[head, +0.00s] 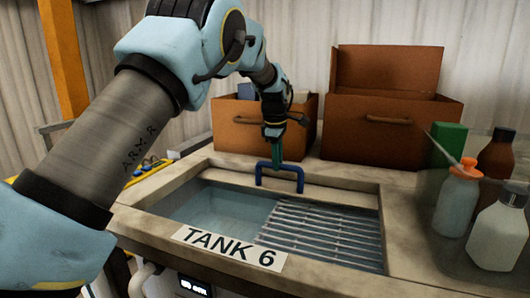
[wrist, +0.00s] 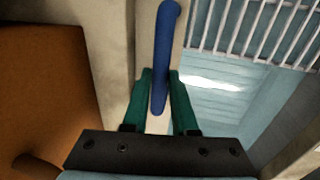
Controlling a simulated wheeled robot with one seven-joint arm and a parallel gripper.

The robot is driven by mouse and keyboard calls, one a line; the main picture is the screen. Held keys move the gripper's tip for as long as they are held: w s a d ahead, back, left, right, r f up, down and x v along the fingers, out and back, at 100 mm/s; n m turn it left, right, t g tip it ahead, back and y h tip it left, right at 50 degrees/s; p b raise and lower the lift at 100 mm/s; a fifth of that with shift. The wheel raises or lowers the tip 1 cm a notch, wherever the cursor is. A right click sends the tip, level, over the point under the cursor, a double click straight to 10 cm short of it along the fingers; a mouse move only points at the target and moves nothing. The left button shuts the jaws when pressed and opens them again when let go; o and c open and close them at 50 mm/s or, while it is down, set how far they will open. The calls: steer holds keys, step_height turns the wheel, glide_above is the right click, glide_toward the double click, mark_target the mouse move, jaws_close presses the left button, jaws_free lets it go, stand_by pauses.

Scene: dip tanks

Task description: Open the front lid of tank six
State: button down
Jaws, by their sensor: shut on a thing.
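Tank six (head: 152,205) is a pale stone-like basin with a "TANK 6" label (head: 229,248) on its front rim. Its opening shows bluish water on the left and a metal grate (head: 325,232) on the right. A blue U-shaped handle (head: 298,178) stands on a pale strip (head: 335,195) along the back of the opening. My gripper (head: 275,158), with green fingers, is shut on this handle from above. In the wrist view the blue handle (wrist: 163,55) runs between the fingertips (wrist: 160,73). I cannot make out a separate lid panel beyond the strip.
Two brown boxes (head: 258,139) and (head: 385,142) stand close behind the tank; the right one has its lid raised. Several bottles, including one with an orange top (head: 457,205), and a green box (head: 447,143) crowd the right. An orange post (head: 62,55) stands at back left.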

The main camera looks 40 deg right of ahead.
steer(key=shift+w+d+p, duration=0.45)
steer(key=shift+d, duration=0.25)
steer(key=shift+w+d+p, duration=0.4)
steer(key=shift+w+d, duration=0.05)
steer(key=shift+d, duration=0.25)
steer(key=c, duration=0.7)
jaws_free()
step_height(320, 180, up, 11)
steer(key=s+a+b, duration=0.1)
steer(key=a+b, duration=0.1)
steer(key=b, duration=0.1)
steer(key=shift+f, duration=0.15)
steer(key=shift+s, duration=0.1)
